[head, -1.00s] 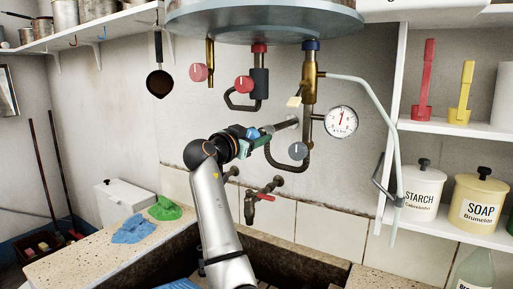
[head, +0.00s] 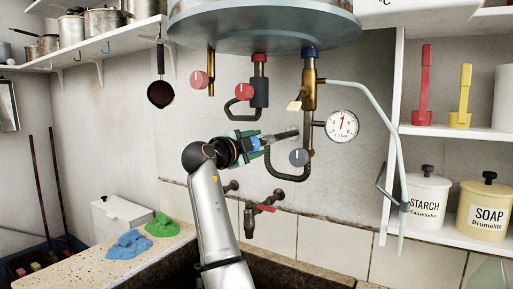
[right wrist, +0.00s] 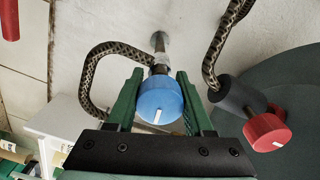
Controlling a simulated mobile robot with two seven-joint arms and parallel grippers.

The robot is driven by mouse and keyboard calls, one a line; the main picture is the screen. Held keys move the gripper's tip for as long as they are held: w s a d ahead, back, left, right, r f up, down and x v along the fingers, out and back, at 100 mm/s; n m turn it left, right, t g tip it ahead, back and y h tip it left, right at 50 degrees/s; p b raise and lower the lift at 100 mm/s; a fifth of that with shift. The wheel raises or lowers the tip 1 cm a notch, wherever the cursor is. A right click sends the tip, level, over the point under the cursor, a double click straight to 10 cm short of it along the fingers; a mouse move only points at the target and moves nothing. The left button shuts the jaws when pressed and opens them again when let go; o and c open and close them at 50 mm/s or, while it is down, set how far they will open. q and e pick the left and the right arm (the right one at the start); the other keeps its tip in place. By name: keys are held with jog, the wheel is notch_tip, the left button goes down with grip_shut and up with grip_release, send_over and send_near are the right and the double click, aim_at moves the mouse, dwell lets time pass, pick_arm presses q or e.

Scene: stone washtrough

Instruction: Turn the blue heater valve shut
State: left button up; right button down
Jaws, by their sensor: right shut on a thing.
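The blue heater valve (right wrist: 160,97) is a round knob with a white mark on its face, on a pipe coming out of the wall. In the right wrist view it sits between the two green fingers of my right gripper (right wrist: 161,76), which is shut on its sides. The white mark stands nearly upright, leaning a little. In the head view my right gripper (head: 257,142) is at the pipe (head: 287,134) below the heater tank, and the knob is mostly hidden by the fingers. My left gripper is not in view.
The heater tank (head: 262,32) hangs above. Red knobs (head: 199,79) (head: 244,92), a grey knob (head: 298,157), a gauge (head: 342,125) and bent hoses crowd the wall near the gripper. A tap (head: 262,209) is below. Blue (head: 129,244) and green (head: 162,225) cloths lie on the trough's edge.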

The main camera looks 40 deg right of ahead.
jog(key=shift+f+m, duration=0.1)
jog(key=shift+m, duration=1)
jog(key=shift+c, duration=1.4)
grip_release()
jog(key=shift+a, duration=0.1)
jog(key=b+v, duration=0.2)
jog(key=v, duration=1)
jog(key=shift+a, duration=0.2)
jog(key=shift+s, duration=0.1)
